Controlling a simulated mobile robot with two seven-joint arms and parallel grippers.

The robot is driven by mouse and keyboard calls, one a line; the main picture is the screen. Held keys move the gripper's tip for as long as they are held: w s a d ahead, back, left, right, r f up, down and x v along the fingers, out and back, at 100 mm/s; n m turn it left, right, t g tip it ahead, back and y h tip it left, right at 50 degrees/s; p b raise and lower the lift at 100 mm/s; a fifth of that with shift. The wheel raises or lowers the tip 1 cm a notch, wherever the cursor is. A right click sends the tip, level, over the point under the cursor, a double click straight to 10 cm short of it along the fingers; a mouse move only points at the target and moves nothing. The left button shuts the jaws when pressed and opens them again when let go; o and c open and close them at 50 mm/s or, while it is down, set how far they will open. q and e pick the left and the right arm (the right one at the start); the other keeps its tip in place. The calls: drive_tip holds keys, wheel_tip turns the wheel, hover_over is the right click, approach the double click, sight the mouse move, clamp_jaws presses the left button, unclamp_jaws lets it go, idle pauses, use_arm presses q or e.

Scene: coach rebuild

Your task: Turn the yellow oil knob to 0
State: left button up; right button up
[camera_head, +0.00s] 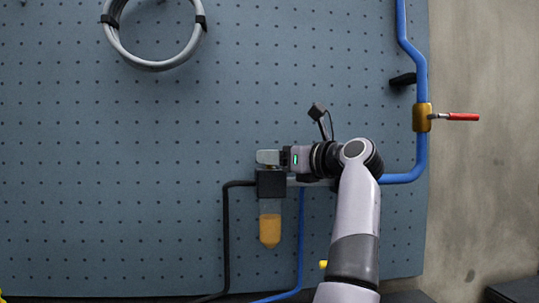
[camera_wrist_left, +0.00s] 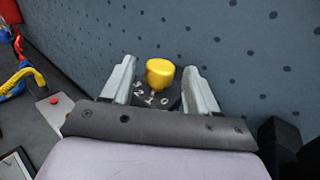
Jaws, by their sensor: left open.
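The yellow oil knob (camera_wrist_left: 160,72) sits on a dark dial plate (camera_wrist_left: 158,100) marked 2, 1, 0 in the left wrist view. My left gripper (camera_wrist_left: 160,66) is open, with one finger on each side of the knob and visible gaps between. In the head view, my left gripper (camera_head: 268,157) is at the top of the dark oiler block (camera_head: 271,184), which has a clear bowl of amber oil (camera_head: 270,226) beneath. The knob is hidden there behind the gripper. Which mark the knob points to cannot be told. My right gripper is not in view.
A blue pegboard (camera_head: 120,130) stands behind. A blue pipe (camera_head: 421,75) with a red-handled valve (camera_head: 462,117) runs at the right. A black hose (camera_head: 226,240) drops left of the oiler. A grey hose coil (camera_head: 150,63) hangs upper left. A yellow-and-blue tool (camera_wrist_left: 18,80) lies left.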

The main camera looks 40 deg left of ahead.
use_arm(q)
drive_tip(key=shift+w+a, duration=0.1)
drive_tip(key=shift+a, duration=1.3)
drive_tip(key=c, duration=0.9)
